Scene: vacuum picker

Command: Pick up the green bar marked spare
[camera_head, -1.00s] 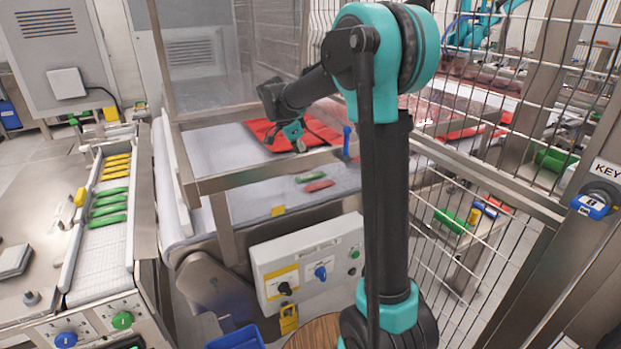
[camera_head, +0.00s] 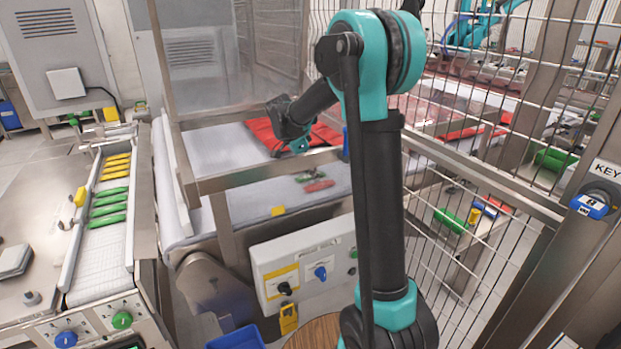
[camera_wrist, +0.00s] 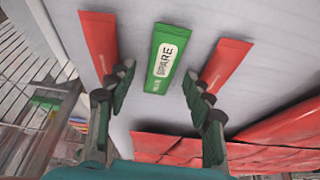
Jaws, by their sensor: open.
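The green bar marked SPARE (camera_wrist: 165,58) lies on the pale belt, between a red bar on its left (camera_wrist: 98,40) and another on its right (camera_wrist: 226,65). My gripper (camera_wrist: 158,86) is open and empty. Its two fingers point toward the green bar, one to each side of its near end, and the bar lies beyond the fingertips. Whether the fingers touch the red bars cannot be told. In the head view, the green bar (camera_head: 311,178) shows small beside a red bar (camera_head: 320,186), below the frame rail that partly hides my gripper.
A metal rail (camera_head: 270,170) crosses in front of the belt (camera_head: 238,190). Red sheeting (camera_head: 262,133) lies behind my gripper and also shows in the wrist view (camera_wrist: 270,150). Wire fencing (camera_head: 450,170) stands at the right. A chute (camera_head: 85,262) at left holds yellow and green bars.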

